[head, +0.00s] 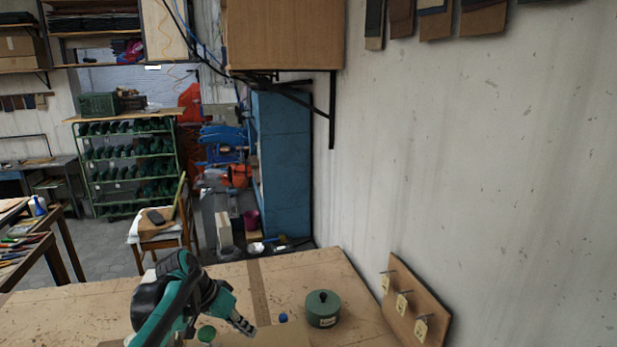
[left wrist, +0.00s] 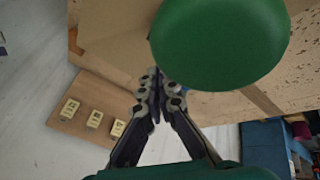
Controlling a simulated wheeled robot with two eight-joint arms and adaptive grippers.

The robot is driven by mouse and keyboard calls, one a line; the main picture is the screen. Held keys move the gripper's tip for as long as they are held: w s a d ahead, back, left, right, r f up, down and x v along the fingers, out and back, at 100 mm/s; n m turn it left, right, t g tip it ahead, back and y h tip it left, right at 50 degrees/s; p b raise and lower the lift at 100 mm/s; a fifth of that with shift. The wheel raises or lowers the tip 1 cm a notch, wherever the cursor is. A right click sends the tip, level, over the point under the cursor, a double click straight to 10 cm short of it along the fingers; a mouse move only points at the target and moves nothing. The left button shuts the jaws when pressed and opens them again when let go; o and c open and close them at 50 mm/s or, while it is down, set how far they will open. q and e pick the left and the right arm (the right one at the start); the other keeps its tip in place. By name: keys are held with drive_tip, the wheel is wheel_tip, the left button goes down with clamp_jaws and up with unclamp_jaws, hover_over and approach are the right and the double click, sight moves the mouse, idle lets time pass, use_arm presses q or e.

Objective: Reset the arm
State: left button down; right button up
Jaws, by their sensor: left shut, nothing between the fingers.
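My left arm reaches in over the workbench (head: 80,301) from the bottom of the head view. My left gripper (head: 245,326) points down and to the right, above the bench. In the left wrist view its fingers (left wrist: 155,88) are closed together, with nothing between them. A large round green top (left wrist: 220,40) fills the upper middle of that view, close to the camera and beyond the fingertips. My right gripper is in neither view.
A green lidded pot (head: 322,309) stands on the bench right of my gripper. A small blue cap (head: 283,318) and a green cap (head: 207,333) are near it. A wooden hook board (head: 418,302) leans at the wall. The bench's left part is clear.

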use_arm(q)
drive_tip(key=s+f+n+y+b, duration=0.1)
drive_tip(key=s, duration=0.3)
drive_tip(key=s+f+n+t+y+b, duration=0.1)
drive_tip(key=s, duration=0.3)
drive_tip(key=s+f+t+y+b, duration=0.1)
drive_tip(key=s, duration=0.3)
drive_tip(key=shift+s+a+n, duration=0.25)
drive_tip(key=shift+s+n, duration=0.05)
drive_tip(key=shift+n, duration=0.1)
drive_tip(key=s+f+t+b, duration=0.1)
drive_tip(key=s+f, duration=0.1)
drive_tip(key=s, duration=0.1)
drive_tip(key=s+a+f+n+t+y, duration=0.1)
drive_tip(key=s+f, duration=0.1)
drive_tip(key=s, duration=0.1)
drive_tip(key=s+a+f+n+y+b, duration=0.1)
drive_tip(key=s+f, duration=0.1)
drive_tip(key=s, duration=0.1)
drive_tip(key=shift+a+f+t+b, duration=0.1)
drive_tip(key=shift+f+t+b, duration=0.15)
drive_tip(key=shift+t+b, duration=0.15)
drive_tip(key=shift+s+a+f, duration=0.1)
drive_tip(key=shift+s+f, duration=0.1)
drive_tip(key=shift+f, duration=0.05)
